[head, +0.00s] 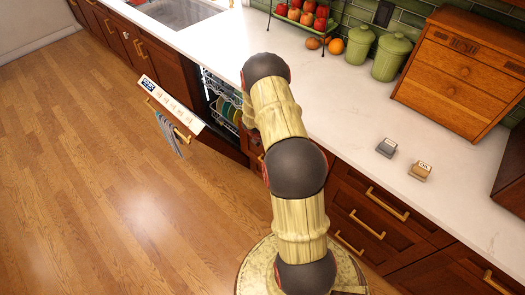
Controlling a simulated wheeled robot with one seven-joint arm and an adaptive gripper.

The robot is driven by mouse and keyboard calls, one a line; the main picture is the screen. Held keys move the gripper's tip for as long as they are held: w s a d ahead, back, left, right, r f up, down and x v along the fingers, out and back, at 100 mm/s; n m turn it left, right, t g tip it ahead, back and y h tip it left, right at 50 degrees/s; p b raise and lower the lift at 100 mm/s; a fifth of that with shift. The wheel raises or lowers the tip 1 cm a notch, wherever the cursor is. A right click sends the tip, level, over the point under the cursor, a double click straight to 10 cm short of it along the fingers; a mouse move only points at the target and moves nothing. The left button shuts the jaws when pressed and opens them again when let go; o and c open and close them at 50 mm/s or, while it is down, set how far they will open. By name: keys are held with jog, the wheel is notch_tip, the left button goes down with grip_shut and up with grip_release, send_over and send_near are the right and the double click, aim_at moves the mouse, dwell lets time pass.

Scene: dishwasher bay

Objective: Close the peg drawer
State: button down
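No drawer in view is marked as the peg drawer, and I cannot tell which one it is. The dishwasher door (170,104) is part open, with a striped cloth (169,134) hanging from its handle. Behind it, racks (212,84) with several plates (229,108) show inside, partly covered by my arm. To the right of my arm, the wooden drawer fronts (368,217) under the counter look shut. A small wooden chest (461,72) on the counter has drawers that look shut. My arm rises across the middle of the picture. My gripper does not show.
The white counter (345,110) carries two green jars (392,57), a fruit stand (301,16) and two small blocks (387,148). A sink (180,10) is at the upper left. The wooden floor (80,180) at left is clear.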

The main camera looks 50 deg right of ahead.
jog(key=shift+d, duration=0.9)
jog(key=shift+a, duration=0.1)
